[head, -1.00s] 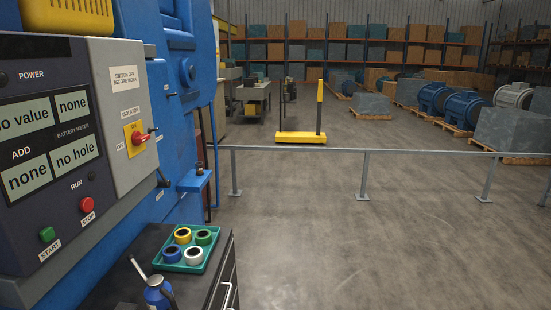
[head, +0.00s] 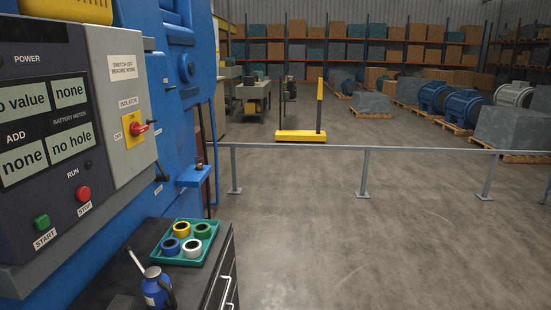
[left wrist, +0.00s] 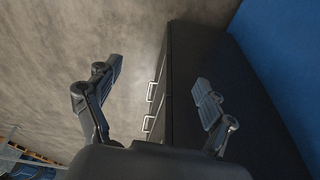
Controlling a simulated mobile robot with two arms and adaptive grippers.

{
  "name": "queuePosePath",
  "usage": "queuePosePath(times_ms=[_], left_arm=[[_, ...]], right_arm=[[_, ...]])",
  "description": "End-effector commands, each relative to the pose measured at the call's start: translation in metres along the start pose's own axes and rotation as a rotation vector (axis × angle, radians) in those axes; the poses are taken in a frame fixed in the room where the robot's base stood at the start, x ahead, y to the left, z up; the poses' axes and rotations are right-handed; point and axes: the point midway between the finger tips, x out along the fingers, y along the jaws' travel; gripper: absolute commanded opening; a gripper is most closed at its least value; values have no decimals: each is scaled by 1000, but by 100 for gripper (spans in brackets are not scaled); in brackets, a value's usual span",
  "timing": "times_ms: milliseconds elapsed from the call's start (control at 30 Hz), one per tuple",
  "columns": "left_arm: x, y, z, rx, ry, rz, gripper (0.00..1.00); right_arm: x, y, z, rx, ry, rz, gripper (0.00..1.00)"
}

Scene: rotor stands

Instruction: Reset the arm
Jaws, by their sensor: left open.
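My left gripper (left wrist: 160,95) shows in the left wrist view with its two dark fingers spread wide apart and nothing between them. Beyond the fingers are the side of a black drawer cabinet (left wrist: 190,60) with pale handles and the grey floor (left wrist: 110,40). Neither arm is in the head view. My right gripper does not show in any view.
A control panel (head: 45,190) with a red isolator switch (head: 138,128) stands at the left on a blue machine (head: 180,105). A green tray (head: 158,258) with several tape rolls and a blue bottle (head: 157,290) are on the cabinet. A grey railing (head: 300,147) crosses open floor.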

Motion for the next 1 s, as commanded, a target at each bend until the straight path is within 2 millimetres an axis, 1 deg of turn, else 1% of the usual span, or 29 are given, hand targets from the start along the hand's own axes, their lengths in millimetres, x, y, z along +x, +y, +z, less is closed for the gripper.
queuePosePath(times_ms=[33,67,100,167,200,267,300,367,400,467,500,600,700,733,800,1000], left_arm=[[36,1,16,2,-21,1,82],[52,2,24,3,-26,2,82],[73,3,35,5,-35,3,82],[103,4,54,7,-46,5,82],[122,5,67,9,-55,6,82],[149,6,89,12,-68,7,82],[165,7,104,14,-76,8,82],[188,8,128,17,-89,10,82],[202,9,145,19,-97,10,82],[220,9,170,22,-109,11,82],[230,10,186,24,-116,12,82],[248,10,221,28,-131,13,82],[257,10,246,31,-141,14,82],[259,10,252,32,-143,14,82],[260,10,258,33,-145,14,82],[260,10,258,33,-145,14,82]], right_arm=[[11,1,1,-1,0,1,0],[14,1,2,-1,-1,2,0],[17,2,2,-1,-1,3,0],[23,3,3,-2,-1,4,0],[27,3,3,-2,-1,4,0],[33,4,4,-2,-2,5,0],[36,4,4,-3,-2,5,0],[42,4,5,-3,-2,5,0],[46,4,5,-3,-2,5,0],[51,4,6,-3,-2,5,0],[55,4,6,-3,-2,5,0],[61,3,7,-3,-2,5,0],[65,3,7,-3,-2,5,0],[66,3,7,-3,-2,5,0],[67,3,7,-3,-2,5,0],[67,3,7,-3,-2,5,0]])
